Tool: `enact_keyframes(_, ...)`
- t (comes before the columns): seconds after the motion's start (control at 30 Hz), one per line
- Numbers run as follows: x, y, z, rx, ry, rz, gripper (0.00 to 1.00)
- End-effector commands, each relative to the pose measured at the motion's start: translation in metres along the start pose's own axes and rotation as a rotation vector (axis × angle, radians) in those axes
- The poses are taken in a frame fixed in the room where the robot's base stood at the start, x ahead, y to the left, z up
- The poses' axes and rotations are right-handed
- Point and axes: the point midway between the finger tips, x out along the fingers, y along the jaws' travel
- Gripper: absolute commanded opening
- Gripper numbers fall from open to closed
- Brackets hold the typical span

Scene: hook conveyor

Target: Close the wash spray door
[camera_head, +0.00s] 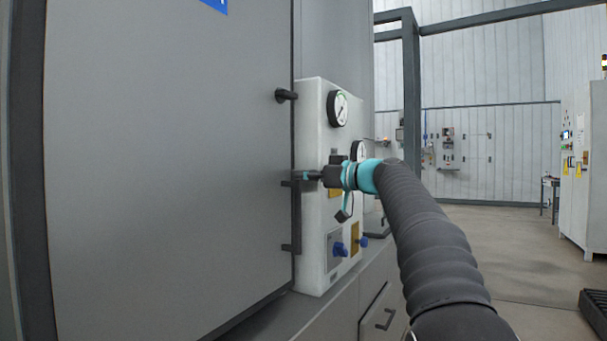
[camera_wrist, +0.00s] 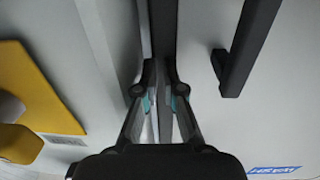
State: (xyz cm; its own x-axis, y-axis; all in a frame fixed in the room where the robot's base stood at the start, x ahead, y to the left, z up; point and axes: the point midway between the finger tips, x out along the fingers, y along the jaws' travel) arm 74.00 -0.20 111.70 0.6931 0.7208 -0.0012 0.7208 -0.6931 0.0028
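The wash spray door is the large grey panel (camera_head: 170,170) filling the left of the head view. Its right edge is beside a white gauge panel. A black bar handle (camera_head: 297,220) shows near that edge. In the wrist view, a black handle (camera_wrist: 245,50) is right of my fingers, on a pale surface. My gripper (camera_head: 312,175) is at the door's right edge, close to the handle. In the wrist view its fingers (camera_wrist: 162,75) are drawn close together in front of a dark vertical strip (camera_wrist: 163,25). I see nothing held; contact with the door is unclear.
The white panel (camera_head: 313,130) carries gauges, blue knobs and yellow labels right behind my gripper. A grey cabinet base (camera_head: 368,300) runs below it. Open floor (camera_head: 500,235) lies to the right, with a white cabinet (camera_head: 578,170) at the far right.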

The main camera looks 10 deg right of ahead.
Motion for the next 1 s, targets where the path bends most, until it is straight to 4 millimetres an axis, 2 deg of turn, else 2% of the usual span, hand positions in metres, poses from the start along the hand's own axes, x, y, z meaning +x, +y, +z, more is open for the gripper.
enact_keyframes(0.03, 0.007, -0.002, -0.002, 0.003, 0.008, -0.001, 0.0)
enact_keyframes(0.3, 0.014, -0.008, -0.003, 0.004, 0.011, -0.011, 0.0)
enact_keyframes(0.5, 0.01, -0.011, -0.003, 0.001, 0.011, -0.016, 0.0)
enact_keyframes(0.67, -0.014, -0.003, -0.002, 0.003, 0.014, -0.018, 0.0)
enact_keyframes(1.0, -0.087, 0.008, -0.001, 0.003, 0.011, -0.013, 0.0)
